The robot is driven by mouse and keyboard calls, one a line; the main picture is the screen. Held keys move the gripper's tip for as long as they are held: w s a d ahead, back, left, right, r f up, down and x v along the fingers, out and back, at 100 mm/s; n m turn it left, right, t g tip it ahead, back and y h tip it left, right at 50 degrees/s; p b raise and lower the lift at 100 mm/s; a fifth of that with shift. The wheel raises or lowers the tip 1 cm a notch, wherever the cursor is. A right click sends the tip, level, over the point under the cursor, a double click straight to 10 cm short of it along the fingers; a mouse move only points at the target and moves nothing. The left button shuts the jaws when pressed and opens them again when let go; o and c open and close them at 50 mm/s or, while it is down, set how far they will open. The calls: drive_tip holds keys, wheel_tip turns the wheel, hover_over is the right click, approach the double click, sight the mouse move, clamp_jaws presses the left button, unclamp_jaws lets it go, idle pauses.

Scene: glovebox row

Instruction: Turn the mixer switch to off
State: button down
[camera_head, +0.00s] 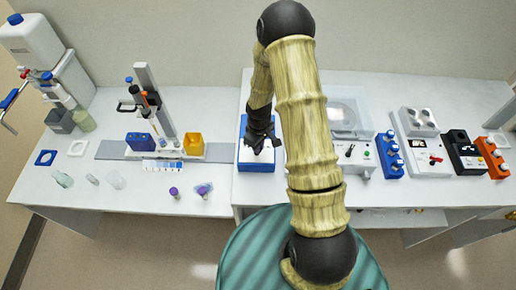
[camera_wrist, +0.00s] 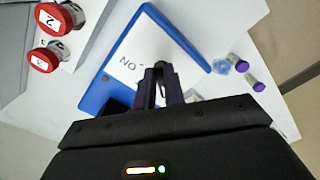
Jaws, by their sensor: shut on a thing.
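A blue box with a white top panel (camera_head: 258,164) stands on the bench left of my arm. In the wrist view the white panel (camera_wrist: 150,45) has a blue border and dark letters reading "NO", partly covered by my gripper. My gripper (camera_head: 261,138) points down over this box. In the wrist view its fingers (camera_wrist: 161,76) are closed around a small dark part (camera_wrist: 162,68) standing at the panel. That part looks like a switch lever, but its base and the rest of the lettering are hidden. I cannot tell from the labels which device is the mixer.
Two red round caps (camera_wrist: 55,17) show on the wrist view's left. Right of my arm stand a clear-lidded device (camera_head: 348,120), a blue rack (camera_head: 389,155) and a red-switch device (camera_head: 425,160).

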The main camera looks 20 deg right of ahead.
drive_tip(key=c, duration=1.5)
unclamp_jaws()
wheel_tip(320, 180, up, 18)
drive_tip(key=b, duration=0.3)
drive_tip(key=shift+f+b, duration=0.25)
drive_tip(key=shift+b, duration=0.05)
drive_tip(key=s+m+t+b, duration=0.1)
drive_tip(key=s+m, duration=0.1)
drive_tip(key=s, duration=0.2)
drive_tip(key=s+m+b, duration=0.1)
drive_tip(key=s+m, duration=0.2)
drive_tip(key=s, duration=0.2)
drive_tip(key=s+a+m+t+b, duration=0.1)
drive_tip(key=s+m, duration=0.1)
drive_tip(key=s, duration=0.2)
drive_tip(key=shift+s+r+t, duration=0.1)
drive_tip(key=shift+s+t, duration=0.2)
drive_tip(key=shift+s, duration=0.1)
